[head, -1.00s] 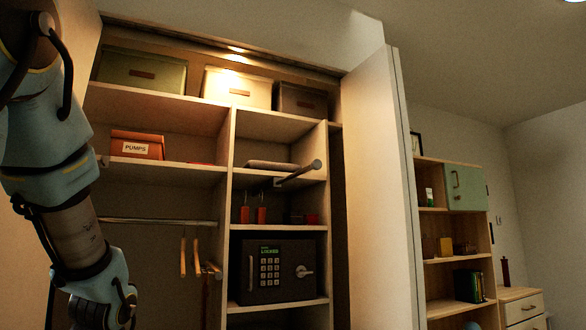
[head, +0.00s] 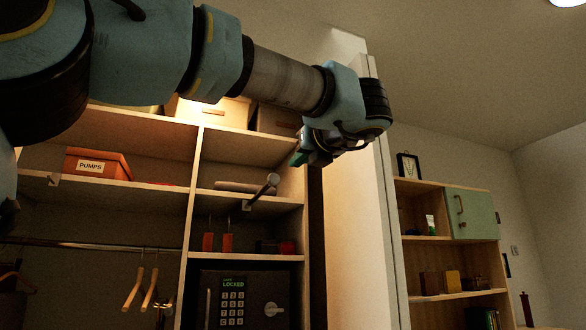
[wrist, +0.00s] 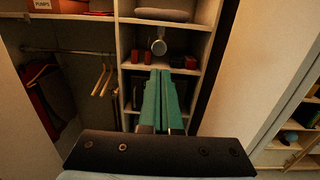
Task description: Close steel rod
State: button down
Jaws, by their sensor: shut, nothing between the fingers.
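The steel rod (head: 262,191) sticks out from the closet's middle column at shelf height, its round end toward me. In the wrist view, the rod's round end (wrist: 158,46) shows just beyond my fingertips. My gripper (head: 306,158) is up and right of the rod in the head view, with a visible gap between them. In the wrist view, my gripper (wrist: 175,72) has its two teal fingers together, pointing toward the closet, with nothing held. The fingers hide part of the shelves below the rod.
A safe (head: 238,297) stands below the rod. An orange box (head: 97,163) sits on the left shelf. Hangers (head: 142,287) hang from a rail at left. The open closet door (head: 355,240) is close on the right. A shelf unit (head: 450,275) stands beyond it.

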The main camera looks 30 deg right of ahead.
aim_at(275, 179)
jog(key=w+p, duration=0.1)
jog(key=w, duration=0.3)
jog(key=w+p, duration=0.1)
jog(key=w, duration=0.3)
jog(key=w+d+p, duration=0.1)
jog(key=w, duration=0.3)
jog(key=shift+w+r, duration=0.1)
jog(key=shift+r, duration=0.15)
